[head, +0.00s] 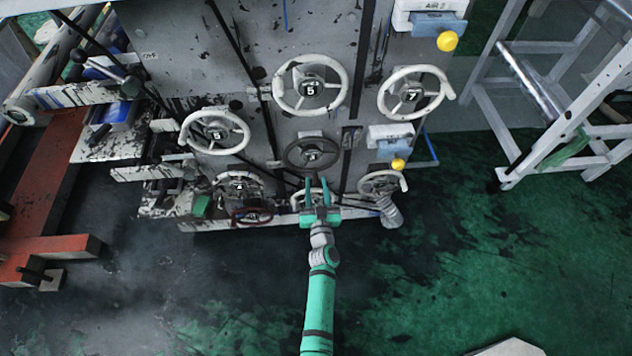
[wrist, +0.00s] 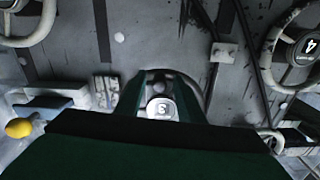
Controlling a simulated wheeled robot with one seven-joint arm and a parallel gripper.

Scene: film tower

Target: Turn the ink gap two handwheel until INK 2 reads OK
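Several handwheels sit on the grey machine panel, and none can be read as ink gap two. A dark handwheel (head: 311,154) with a plate that looks like 3 is just beyond my gripper (head: 316,184). In the wrist view its hub plate (wrist: 160,108) shows between my two fingers (wrist: 158,100); the rim is partly hidden. The fingers are apart, with no clear grip on anything. A pale handwheel (head: 302,200) low on the panel is partly hidden behind my gripper. No INK 2 reading is legible.
Pale handwheels surround this spot: upper middle (head: 310,87), upper right (head: 412,92), left (head: 215,132), lower left (head: 238,187) and lower right (head: 382,184). A dark red handwheel (head: 252,217) is low down. Yellow knobs (head: 447,41) stick out at right. Green floor (head: 450,270) in front is clear.

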